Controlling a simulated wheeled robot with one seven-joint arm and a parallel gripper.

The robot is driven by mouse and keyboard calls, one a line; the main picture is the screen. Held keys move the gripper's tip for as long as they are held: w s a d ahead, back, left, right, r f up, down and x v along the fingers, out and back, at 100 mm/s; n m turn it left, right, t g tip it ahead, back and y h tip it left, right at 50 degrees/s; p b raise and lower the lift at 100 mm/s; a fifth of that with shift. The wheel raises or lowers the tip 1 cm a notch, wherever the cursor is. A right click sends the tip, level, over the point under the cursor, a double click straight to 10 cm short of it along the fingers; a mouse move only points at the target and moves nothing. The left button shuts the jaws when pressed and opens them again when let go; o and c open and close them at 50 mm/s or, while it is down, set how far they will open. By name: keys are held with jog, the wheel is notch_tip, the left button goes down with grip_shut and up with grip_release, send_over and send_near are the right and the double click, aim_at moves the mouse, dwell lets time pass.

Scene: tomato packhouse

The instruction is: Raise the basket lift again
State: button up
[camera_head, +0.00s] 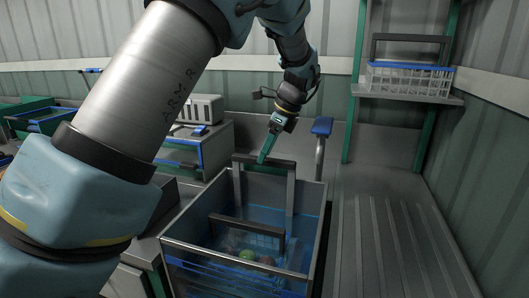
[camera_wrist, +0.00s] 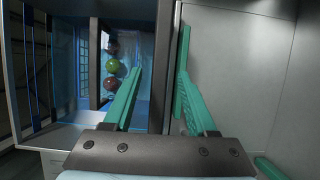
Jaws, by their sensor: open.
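The basket lift's upright grey frame (camera_head: 291,200) stands at the back of a grey tank (camera_head: 318,235), with a dark bar across its top. A wire basket with a dark handle (camera_head: 245,228) sits low in the bluish tank, holding a green tomato (camera_head: 247,255) and reddish ones. The green tomato also shows in the wrist view (camera_wrist: 117,68). My gripper (camera_head: 264,158) is at the frame's top bar, its teal fingers pointing down. In the wrist view my gripper (camera_wrist: 160,68) is open, with the dark bar (camera_wrist: 166,60) running between the fingers. Contact cannot be told.
A blue-topped post (camera_head: 322,127) stands just right of the frame. A white wire basket (camera_head: 408,82) sits on a shelf at upper right. A ribbed grey surface (camera_head: 385,245) right of the tank is clear. Green bins (camera_head: 45,118) and a bench lie left.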

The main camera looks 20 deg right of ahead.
jog(key=shift+w+a+f, duration=0.2)
jog(key=shift+f, duration=0.35)
grip_shut()
dwell(1.1)
